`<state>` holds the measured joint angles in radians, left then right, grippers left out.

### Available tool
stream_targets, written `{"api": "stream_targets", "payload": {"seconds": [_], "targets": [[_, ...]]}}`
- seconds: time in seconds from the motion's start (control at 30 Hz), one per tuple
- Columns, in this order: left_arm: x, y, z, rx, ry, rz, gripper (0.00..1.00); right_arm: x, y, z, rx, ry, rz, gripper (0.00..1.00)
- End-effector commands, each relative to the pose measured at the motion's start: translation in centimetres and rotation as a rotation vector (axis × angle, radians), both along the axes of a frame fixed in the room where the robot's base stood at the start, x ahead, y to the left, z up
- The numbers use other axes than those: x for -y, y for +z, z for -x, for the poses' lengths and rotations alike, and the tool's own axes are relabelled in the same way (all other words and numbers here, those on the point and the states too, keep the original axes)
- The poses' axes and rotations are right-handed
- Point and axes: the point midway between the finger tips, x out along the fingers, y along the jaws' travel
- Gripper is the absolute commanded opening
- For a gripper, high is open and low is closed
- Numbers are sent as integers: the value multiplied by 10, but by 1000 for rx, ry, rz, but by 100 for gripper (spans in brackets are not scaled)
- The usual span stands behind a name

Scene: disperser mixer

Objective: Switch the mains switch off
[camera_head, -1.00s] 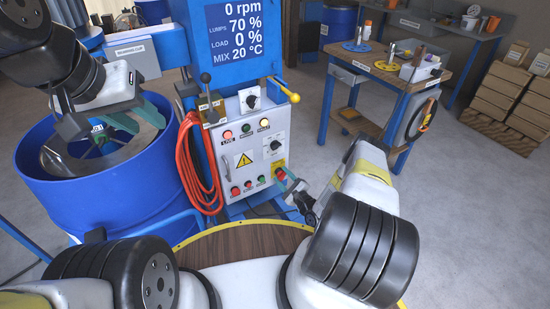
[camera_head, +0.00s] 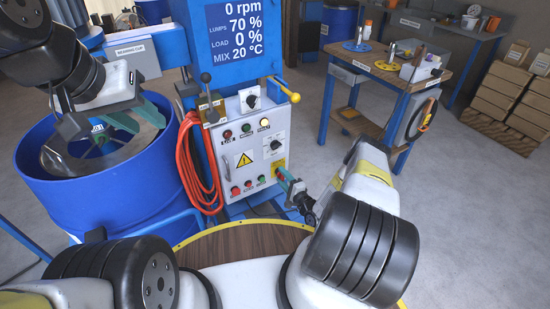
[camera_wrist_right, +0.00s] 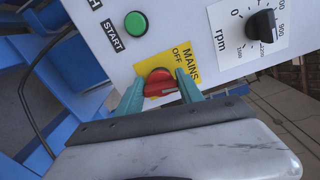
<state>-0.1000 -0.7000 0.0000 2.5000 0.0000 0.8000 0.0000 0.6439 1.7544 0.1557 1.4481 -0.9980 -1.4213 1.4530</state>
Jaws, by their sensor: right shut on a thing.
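The red mains switch (camera_wrist_right: 159,83) sits on a yellow plate marked MAINS and OFF in the right wrist view. In the head view the yellow plate (camera_head: 279,163) is at the lower right of the grey control panel (camera_head: 250,148), with the switch mostly hidden by my gripper. My right gripper (camera_head: 282,174) is shut on the switch. Its green fingers also show on either side of the switch in the right wrist view (camera_wrist_right: 160,91). My left gripper (camera_head: 137,114) is open and empty above the blue drum (camera_head: 110,195).
A green START button (camera_wrist_right: 136,24) and a black rpm knob (camera_wrist_right: 262,25) are near the switch. The display (camera_head: 234,30) reads 0 rpm. A red hose (camera_head: 190,165) hangs left of the panel.

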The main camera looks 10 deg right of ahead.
Motion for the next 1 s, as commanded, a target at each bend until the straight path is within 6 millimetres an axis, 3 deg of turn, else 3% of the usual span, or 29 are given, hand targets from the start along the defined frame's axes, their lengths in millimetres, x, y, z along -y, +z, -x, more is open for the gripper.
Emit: {"api": "stream_targets", "payload": {"seconds": [0.6,1.0], "targets": [[0,0,0,0,0,0,36,-1,-4,1,195,3,546,3],[0,0,0,0,0,0,36,0,-5,1,292,2,812,3]]}}
